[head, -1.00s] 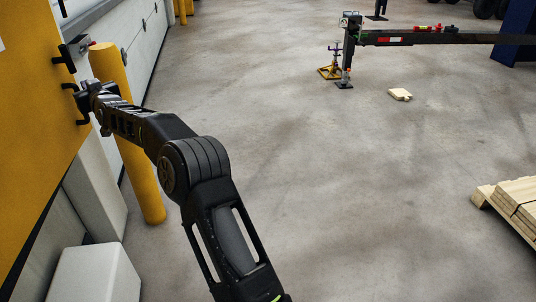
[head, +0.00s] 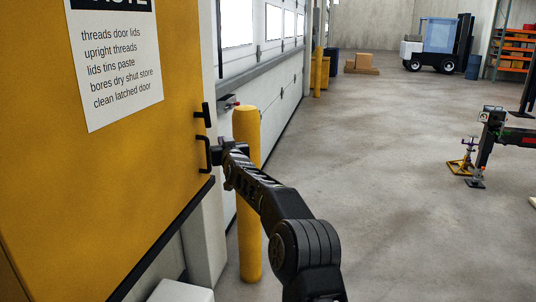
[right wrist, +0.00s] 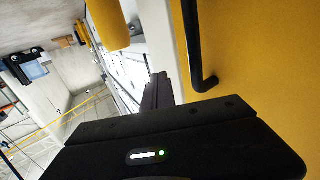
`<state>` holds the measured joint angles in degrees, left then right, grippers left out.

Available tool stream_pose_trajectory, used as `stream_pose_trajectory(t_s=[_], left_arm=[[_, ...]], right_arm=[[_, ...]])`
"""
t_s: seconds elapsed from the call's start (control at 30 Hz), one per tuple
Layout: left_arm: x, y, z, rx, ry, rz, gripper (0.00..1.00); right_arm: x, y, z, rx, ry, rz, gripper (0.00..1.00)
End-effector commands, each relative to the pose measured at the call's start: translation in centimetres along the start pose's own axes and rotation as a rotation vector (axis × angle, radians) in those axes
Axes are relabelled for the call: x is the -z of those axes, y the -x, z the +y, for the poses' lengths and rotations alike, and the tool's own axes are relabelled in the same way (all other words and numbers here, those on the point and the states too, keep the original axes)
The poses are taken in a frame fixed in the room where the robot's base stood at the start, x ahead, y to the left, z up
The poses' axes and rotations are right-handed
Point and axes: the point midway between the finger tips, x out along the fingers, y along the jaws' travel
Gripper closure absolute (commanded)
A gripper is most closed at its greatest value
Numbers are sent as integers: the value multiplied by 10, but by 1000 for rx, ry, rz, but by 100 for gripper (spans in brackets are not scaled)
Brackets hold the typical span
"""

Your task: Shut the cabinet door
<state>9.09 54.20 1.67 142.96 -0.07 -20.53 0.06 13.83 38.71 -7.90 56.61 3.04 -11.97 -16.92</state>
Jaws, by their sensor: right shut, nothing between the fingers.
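The cabinet door (head: 110,180) is a broad yellow panel at the left of the head view, with a white printed sign (head: 118,60). A black bar handle (head: 207,153) stands on its right edge, with a black latch piece (head: 203,114) above. My right gripper (head: 217,151) is shut and empty, right beside the handle; I cannot tell whether it touches. In the right wrist view the shut fingers (right wrist: 157,92) point along the door's yellow face (right wrist: 255,55), next to the black handle (right wrist: 197,50). How far the door stands from its frame is unclear. My left gripper is out of view.
A yellow post (head: 248,230) stands just behind my right forearm, close to the door's edge. A white box (head: 180,291) sits low below the door. A white wall with windows runs behind. The concrete floor to the right is mostly clear.

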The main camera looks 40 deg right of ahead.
Motion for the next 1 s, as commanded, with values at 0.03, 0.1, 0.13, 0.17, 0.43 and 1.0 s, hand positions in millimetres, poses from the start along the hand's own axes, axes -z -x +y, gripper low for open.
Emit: stream_pose_trajectory(t_s=[0.03, 0.1, 0.13, 0.17, 0.43, 1.0], left_arm=[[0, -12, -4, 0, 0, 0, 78], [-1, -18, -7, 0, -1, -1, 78], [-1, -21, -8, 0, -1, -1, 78], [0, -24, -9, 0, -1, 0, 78], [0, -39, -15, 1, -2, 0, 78], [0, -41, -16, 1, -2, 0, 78]], right_arm=[[-6, 2, 2, 0, 0, 2, 100], [-5, 12, 20, -4, -2, 1, 100], [-5, 16, 27, -6, -1, 2, 100], [-5, 20, 33, -6, -2, 1, 100], [-3, 47, 76, -3, 0, 0, 100], [0, 55, 86, 1, -1, 0, 100]])
